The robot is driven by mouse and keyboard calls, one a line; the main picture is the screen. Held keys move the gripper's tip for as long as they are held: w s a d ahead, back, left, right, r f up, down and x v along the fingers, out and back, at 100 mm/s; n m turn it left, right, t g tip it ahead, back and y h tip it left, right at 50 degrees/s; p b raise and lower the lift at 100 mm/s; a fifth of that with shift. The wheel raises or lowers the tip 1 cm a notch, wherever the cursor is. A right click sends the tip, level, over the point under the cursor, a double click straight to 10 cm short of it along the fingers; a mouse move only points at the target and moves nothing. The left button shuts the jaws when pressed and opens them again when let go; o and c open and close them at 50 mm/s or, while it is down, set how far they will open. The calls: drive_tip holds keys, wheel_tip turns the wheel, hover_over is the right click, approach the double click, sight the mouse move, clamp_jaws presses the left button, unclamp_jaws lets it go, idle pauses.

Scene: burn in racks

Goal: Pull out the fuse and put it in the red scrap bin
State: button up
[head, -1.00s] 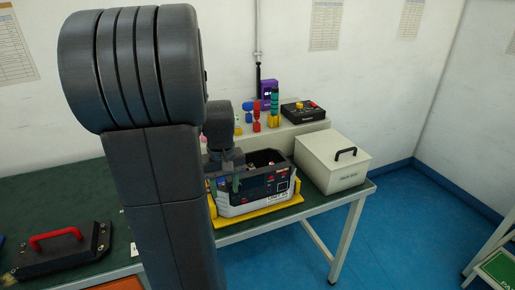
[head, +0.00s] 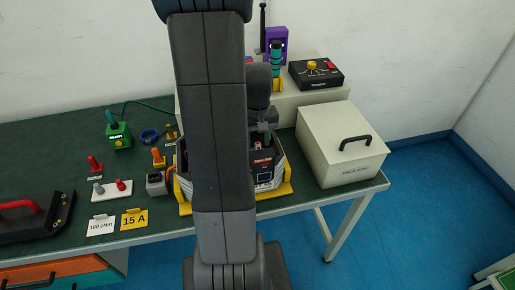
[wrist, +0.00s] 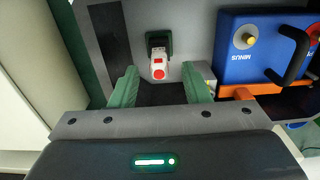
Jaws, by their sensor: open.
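In the wrist view a small white and red piece, apparently the fuse (wrist: 159,68), sits in a dark green holder (wrist: 158,43) on a grey panel. My gripper (wrist: 160,84) is open, with its green fingers apart to the left and right just short of the piece. Nothing is between the fingertips. In the head view my gripper (head: 264,126) is over the open unit (head: 266,176) on its yellow base (head: 282,192), largely hidden by my arm. The fuse is hard to make out there. I see no red scrap bin.
A blue block marked MINUS (wrist: 240,62) with a black handle is right of the fuse. A cream box (head: 341,150) stands right of the unit. A black case with a red handle (head: 35,216) lies at left.

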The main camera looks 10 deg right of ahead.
drive_tip(key=shift+f, duration=2.2)
clamp_jaws()
